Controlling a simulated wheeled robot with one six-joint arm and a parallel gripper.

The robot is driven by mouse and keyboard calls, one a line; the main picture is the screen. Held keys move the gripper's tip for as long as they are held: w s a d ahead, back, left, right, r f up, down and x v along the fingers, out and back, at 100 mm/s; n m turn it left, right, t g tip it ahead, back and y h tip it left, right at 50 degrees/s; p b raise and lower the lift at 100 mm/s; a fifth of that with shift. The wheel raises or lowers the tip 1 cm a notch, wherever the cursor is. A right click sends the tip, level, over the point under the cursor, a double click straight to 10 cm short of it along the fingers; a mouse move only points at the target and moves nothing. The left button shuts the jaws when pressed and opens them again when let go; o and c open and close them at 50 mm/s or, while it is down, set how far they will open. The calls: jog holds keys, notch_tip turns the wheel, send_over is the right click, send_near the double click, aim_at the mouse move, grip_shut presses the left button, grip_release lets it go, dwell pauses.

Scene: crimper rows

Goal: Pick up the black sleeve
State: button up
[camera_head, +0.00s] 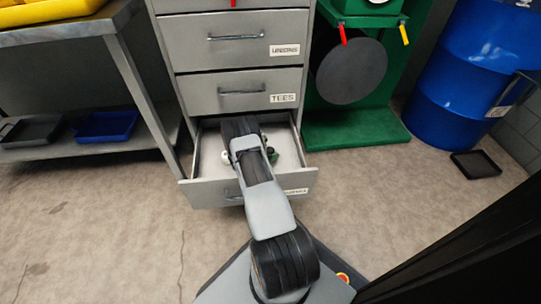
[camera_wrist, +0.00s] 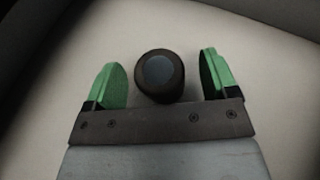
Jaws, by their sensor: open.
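The black sleeve (camera_wrist: 160,88) is a short dark cylinder with a blue-grey round end face in the wrist view. It sits on the pale drawer floor between the two green fingers of my gripper (camera_wrist: 162,76). My gripper is open, with a gap on each side of the sleeve, and the fingers do not appear to touch it. In the head view my arm reaches into the open bottom drawer (camera_head: 290,181). My arm covers much of the drawer there, and I cannot clearly make out the sleeve.
The drawer's walls surround my gripper. Small dark and green items (camera_head: 271,154) show beside my arm, and a small white item (camera_head: 225,155) lies at left. Closed drawers (camera_head: 240,92) stand above. A green stand (camera_head: 355,135) and blue barrel (camera_head: 460,75) are at right.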

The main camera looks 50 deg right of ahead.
jog(key=c, duration=1)
jog(key=shift+r, duration=0.15)
